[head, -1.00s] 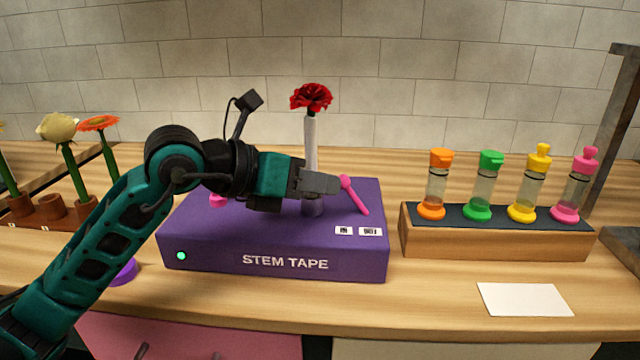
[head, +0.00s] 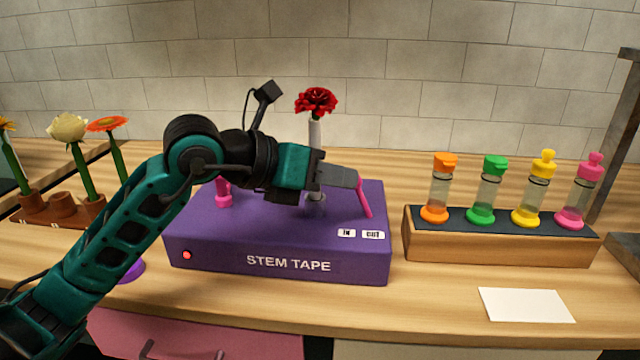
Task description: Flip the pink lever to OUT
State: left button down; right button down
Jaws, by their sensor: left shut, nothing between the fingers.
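The pink lever (head: 365,200) stands on the right part of the purple STEM TAPE box (head: 215,258). It leans a little to the left, its upper end partly hidden behind my left gripper's tip. The "in" label (head: 347,233) and the "out" label (head: 373,234) are on the box top in front of it. My left gripper (head: 352,178) is shut and empty, its fingertips against or just beside the upper lever; contact is hard to tell. A red light (head: 187,255) shows on the box front. My right gripper is out of view.
A red flower (head: 316,101) stands in a grey sleeve on the box behind my gripper. A pink knob (head: 224,196) is at the box's left. A wooden rack (head: 490,248) with capped tubes stands right, a white card (head: 526,305) before it. Potted flowers (head: 68,128) stand left.

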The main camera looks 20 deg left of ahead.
pick_arm(q)
jog(key=shift+w+d+r, duration=0.15)
jog(key=shift+d+r, duration=0.25)
jog(key=shift+d, duration=0.15)
jog(key=shift+w+d+r+p, duration=0.1)
jog(key=shift+d+r+p, duration=0.25)
jog(key=shift+p, duration=0.4)
jog(key=shift+w+d+f+g+y+p, duration=0.1)
jog(key=shift+d+f+g+y+p, duration=0.15)
jog(key=shift+g+y+p, duration=0.2)
jog(key=shift+d+m, duration=0.1)
jog(key=shift+m, duration=0.2)
jog(key=shift+r, duration=0.2)
jog(key=shift+r+p, duration=0.5)
jog(key=shift+r, duration=0.1)
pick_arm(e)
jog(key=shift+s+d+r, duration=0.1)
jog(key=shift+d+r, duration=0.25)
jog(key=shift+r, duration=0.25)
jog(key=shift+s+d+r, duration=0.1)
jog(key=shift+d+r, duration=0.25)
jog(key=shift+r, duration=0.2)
